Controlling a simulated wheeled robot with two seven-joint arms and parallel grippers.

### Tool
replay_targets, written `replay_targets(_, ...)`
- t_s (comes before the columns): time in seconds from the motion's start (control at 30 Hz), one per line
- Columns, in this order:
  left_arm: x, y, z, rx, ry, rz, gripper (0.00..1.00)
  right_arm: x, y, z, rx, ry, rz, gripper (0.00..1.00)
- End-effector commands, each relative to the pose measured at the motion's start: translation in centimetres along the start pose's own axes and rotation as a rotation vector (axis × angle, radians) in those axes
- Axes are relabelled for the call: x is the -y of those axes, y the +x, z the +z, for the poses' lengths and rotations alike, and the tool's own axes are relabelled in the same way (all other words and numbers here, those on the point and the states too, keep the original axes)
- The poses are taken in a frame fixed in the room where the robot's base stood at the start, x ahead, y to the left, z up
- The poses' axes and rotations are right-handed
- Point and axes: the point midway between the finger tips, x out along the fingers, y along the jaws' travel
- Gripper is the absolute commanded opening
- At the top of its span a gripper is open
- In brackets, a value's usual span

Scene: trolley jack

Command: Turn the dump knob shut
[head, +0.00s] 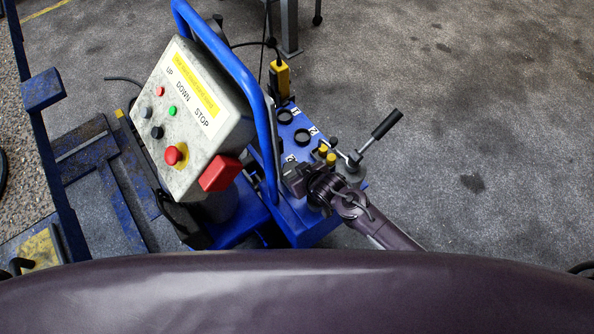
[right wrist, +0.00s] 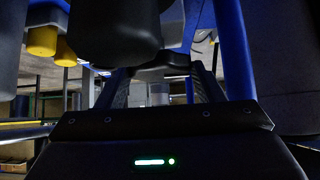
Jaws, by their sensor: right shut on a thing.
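The blue valve panel (head: 270,160) carries black round knobs beside number labels, one knob (head: 285,116) by label 1 and another (head: 302,136) by label 2. A third label (head: 290,158) sits lower, close to my right gripper (head: 293,178). The right gripper is shut on a dark knob at the panel's lower end; the gripper mostly covers this knob in the head view. In the right wrist view, a dark piece of it (right wrist: 165,73) shows between the fingertips. I cannot tell how far it is turned. My left gripper is not in view.
A grey control box (head: 190,110) with UP, DOWN and STOP buttons stands left of the panel. A blue tube frame (head: 268,130) rises between them. A black-handled lever (head: 385,125) and yellow-capped parts (head: 329,157) are close to my right gripper. Open floor lies right.

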Motion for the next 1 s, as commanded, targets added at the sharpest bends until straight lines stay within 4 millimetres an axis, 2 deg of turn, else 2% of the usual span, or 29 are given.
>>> replay_targets(0.13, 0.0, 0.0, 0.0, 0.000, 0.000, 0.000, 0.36, 0.0, 0.0, 0.0, -0.001, 0.004, 0.000, 0.39)
replay_targets(0.17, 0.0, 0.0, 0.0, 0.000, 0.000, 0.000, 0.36, 0.0, 0.0, 0.0, -0.001, 0.004, 0.000, 0.65)
replay_targets(0.3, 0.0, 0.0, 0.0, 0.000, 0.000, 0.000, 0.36, 0.0, 0.0, 0.0, 0.000, 0.003, 0.000, 0.83)
replay_targets(0.67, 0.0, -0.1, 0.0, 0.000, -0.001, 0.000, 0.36, 0.0, -0.4, 0.0, 0.000, 0.002, -0.001, 0.83)
replay_targets(1.0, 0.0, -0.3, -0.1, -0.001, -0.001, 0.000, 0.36, 0.0, -5.2, 0.1, -0.001, 0.000, -0.001, 0.83)
